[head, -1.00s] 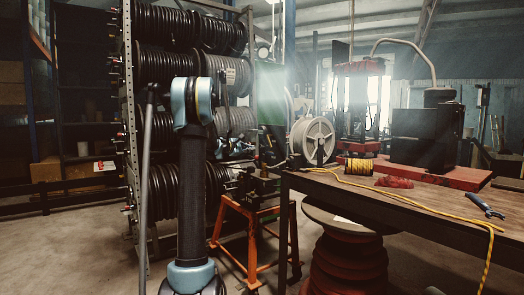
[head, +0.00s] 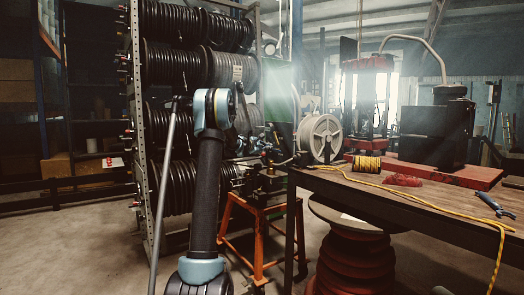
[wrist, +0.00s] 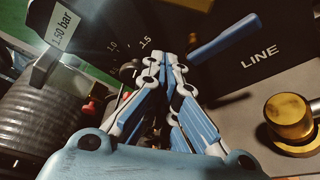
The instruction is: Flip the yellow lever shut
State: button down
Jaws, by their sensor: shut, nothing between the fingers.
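A yellow-gold round post on a wider round base (wrist: 290,117) stands at the right of the wrist view. I cannot tell whether it is the yellow lever or part of it; no other yellow lever shows clearly. My gripper (wrist: 167,62), with blue and white fingers, is shut and empty, left of the gold post and apart from it in the picture. A blue bar (wrist: 224,37) slants up and right beyond the fingertips. A dark panel marked LINE (wrist: 260,55) lies behind. In the head view the gripper is too small and dark to make out.
In the head view, an orange stand (head: 262,215) is between the hose rack (head: 140,130) and the wooden bench (head: 420,205).

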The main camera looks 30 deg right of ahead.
jog(key=shift+s+a+r, duration=0.1)
jog(key=shift+s+r, duration=0.45)
jog(key=shift+s, duration=0.35)
jog(key=shift+s+r, duration=0.55)
jog(key=shift+s, duration=0.3)
jog(key=shift+a, duration=0.2)
